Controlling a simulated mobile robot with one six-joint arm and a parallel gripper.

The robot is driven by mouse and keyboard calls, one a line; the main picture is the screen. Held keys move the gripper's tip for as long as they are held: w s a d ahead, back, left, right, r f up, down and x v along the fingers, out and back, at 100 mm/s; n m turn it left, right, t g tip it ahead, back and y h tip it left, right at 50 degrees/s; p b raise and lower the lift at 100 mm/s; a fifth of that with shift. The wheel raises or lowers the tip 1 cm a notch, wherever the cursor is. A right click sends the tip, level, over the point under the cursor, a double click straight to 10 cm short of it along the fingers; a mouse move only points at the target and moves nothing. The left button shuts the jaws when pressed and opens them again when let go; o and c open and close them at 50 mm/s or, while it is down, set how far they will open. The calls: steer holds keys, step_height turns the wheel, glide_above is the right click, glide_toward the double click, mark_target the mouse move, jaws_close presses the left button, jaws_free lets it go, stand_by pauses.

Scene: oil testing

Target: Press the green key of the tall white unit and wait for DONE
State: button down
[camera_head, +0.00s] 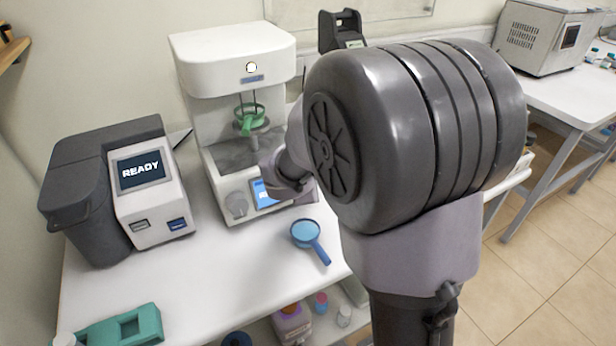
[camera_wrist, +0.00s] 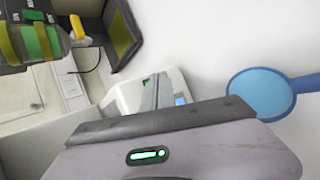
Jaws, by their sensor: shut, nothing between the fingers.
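The tall white unit (camera_head: 228,52) stands upright on the white table in the head view. It has a green holder in its open bay, a grey knob and a lit blue screen (camera_head: 262,193) on its lower front. No green key can be made out; my arm hides part of that front. My gripper (camera_head: 282,188) is shut and empty, right in front of the screen's right side; I cannot tell if it touches. In the wrist view its grey housing with a green light fills the bottom. No DONE text shows.
A grey and white machine (camera_head: 150,215) reading READY stands to the left. A blue round-headed tool (camera_head: 306,234) lies on the table (camera_head: 225,285), and a teal block (camera_head: 122,328) sits front left. A black device (camera_head: 341,30) stands behind my arm.

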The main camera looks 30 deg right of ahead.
steer(key=shift+w, duration=0.25)
stand_by(0.6)
steer(key=shift+s+r+b, duration=0.15)
steer(key=shift+s+b, duration=0.15)
steer(key=shift+s, duration=0.45)
steer(key=s, duration=0.2)
steer(key=s+r, duration=0.1)
steer(key=s, duration=0.2)
steer(key=shift+d+r+b, duration=0.1)
steer(key=shift+r+b, duration=0.05)
steer(key=shift+b, duration=0.15)
